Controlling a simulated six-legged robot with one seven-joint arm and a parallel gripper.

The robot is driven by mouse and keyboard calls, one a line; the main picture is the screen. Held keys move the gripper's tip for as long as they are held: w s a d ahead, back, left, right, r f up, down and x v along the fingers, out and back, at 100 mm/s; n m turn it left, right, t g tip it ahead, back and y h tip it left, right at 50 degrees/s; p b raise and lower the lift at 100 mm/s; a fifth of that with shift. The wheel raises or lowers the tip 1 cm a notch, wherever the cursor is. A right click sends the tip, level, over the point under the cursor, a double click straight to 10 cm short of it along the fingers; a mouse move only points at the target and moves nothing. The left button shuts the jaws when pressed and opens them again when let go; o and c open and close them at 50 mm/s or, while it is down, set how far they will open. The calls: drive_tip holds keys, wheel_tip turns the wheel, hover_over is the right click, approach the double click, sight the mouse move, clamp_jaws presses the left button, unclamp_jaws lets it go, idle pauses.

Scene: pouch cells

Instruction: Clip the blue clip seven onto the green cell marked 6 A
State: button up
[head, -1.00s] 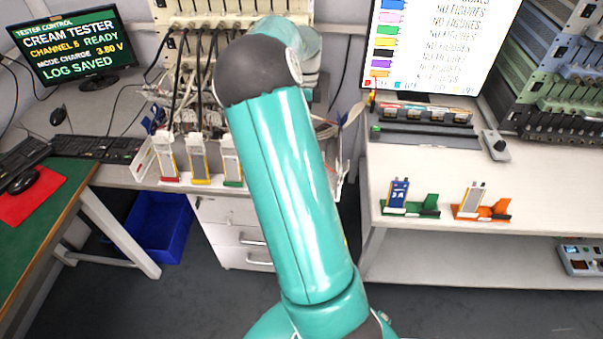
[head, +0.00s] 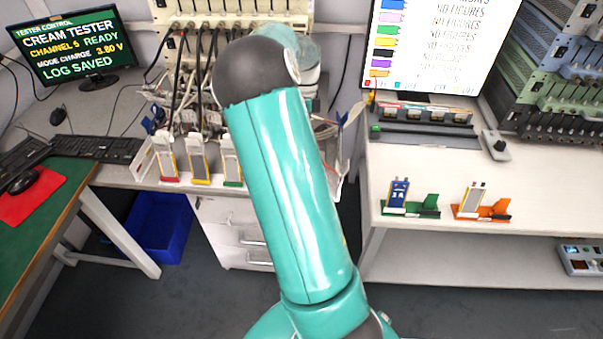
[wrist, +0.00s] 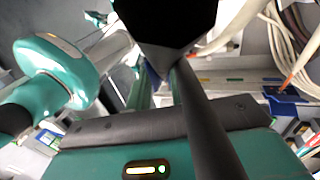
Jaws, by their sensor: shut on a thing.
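My gripper (wrist: 174,66) shows in the wrist view as dark fingers close together, with a sliver of a blue clip (wrist: 153,76) beside their tips. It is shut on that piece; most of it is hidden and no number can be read. In the head view my teal arm hides the gripper. A pale cell in a green-footed stand (head: 231,158) is partly covered by my arm, at the tester's front. Its marking cannot be read, so I cannot tell whether it is 6 A. Another blue clip (wrist: 290,98) shows at the right of the wrist view.
Pale cells in a red-footed stand (head: 168,160) and a yellow-footed stand (head: 199,162) are close on the left. Black cables (head: 183,80) hang from the tester (head: 235,12). The right bench (head: 540,190) carries a green holder (head: 425,206) and an orange holder (head: 490,210).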

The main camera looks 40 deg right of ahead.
drive_tip(key=shift+s+f, duration=0.1)
drive_tip(key=shift+f, duration=0.45)
drive_tip(key=shift+a+f, duration=0.1)
drive_tip(key=shift+f, duration=0.2)
drive_tip(key=shift+s, duration=0.1)
drive_tip(key=o, duration=1.3)
drive_tip(key=shift+r, duration=0.1)
drive_tip(key=s+a+v, duration=0.1)
drive_tip(key=s+v, duration=0.1)
drive_tip(key=v, duration=0.8)
drive_tip(key=shift+w+r, duration=0.5)
drive_tip(key=shift+r, duration=0.05)
